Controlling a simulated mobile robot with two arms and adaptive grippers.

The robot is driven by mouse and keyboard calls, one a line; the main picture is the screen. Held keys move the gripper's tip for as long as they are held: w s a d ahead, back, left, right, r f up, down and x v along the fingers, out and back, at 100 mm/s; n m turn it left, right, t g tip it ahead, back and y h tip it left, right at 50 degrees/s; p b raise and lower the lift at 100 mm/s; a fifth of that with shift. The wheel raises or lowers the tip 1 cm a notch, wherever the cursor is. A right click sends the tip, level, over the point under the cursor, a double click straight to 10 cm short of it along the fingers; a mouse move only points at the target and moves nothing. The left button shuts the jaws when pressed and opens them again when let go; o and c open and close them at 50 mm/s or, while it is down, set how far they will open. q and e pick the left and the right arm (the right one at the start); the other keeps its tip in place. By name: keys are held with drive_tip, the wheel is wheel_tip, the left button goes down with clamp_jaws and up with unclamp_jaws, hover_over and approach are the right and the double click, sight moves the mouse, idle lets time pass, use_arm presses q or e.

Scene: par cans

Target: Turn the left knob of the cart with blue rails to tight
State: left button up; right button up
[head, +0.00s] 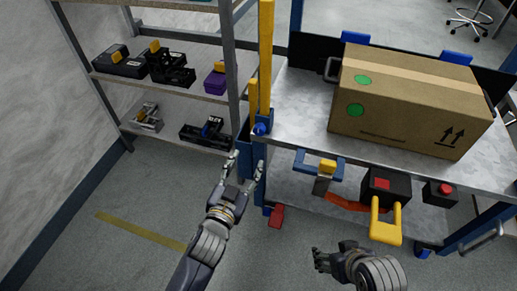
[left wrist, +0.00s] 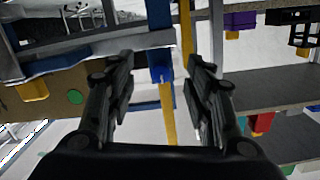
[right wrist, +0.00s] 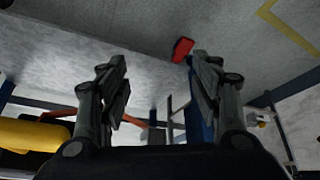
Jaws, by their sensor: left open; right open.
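The cart (head: 300,105) has a grey top, blue corner posts and a blue handle-like frame at its front. A small blue knob (head: 261,129) is on the blue corner bracket at its left front, below the yellow upright; its setting cannot be read. My left gripper (head: 247,164) is open and empty, just below and in front of that corner, apart from the knob. In the left wrist view the blue post (left wrist: 160,62) shows between the open fingers; the knob is not clear there. My right gripper (head: 332,250) is open and empty, low in front of the cart.
A cardboard box (head: 405,105) stands on the cart top. A black unit with a yellow handle (head: 386,222) and a red-button box (head: 440,193) are at the cart's front. A shelf rack (head: 190,80) stands to the left. A red pedal (head: 276,215) is near the floor.

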sight(258, 133)
use_arm(q)
drive_tip(key=shift+t, duration=0.6)
drive_tip(key=w+d+r+b, duration=0.1)
drive_tip(key=w, duration=0.2)
drive_tip(key=w+d+r+b, duration=0.1)
drive_tip(key=w, duration=0.2)
drive_tip(key=w+d+b, duration=0.1)
drive_tip(key=w, duration=0.2)
drive_tip(key=shift+w+d+r, duration=0.3)
drive_tip(key=shift+w+r, duration=0.1)
drive_tip(key=shift+w, duration=0.25)
use_arm(e)
drive_tip(key=w+a+r+t+y, duration=0.1)
drive_tip(key=w+a+r+t, duration=0.2)
drive_tip(key=w+r+t, duration=0.2)
drive_tip(key=w+r, duration=0.2)
drive_tip(key=w, duration=0.1)
drive_tip(key=shift+w+r+t+y, duration=0.2)
drive_tip(key=shift+t+y, duration=0.1)
drive_tip(key=shift+t, duration=0.1)
use_arm(q)
drive_tip(key=shift+c, duration=0.6)
use_arm(e)
drive_tip(key=shift+s, duration=0.1)
use_arm(q)
drive_tip(key=c, duration=1)
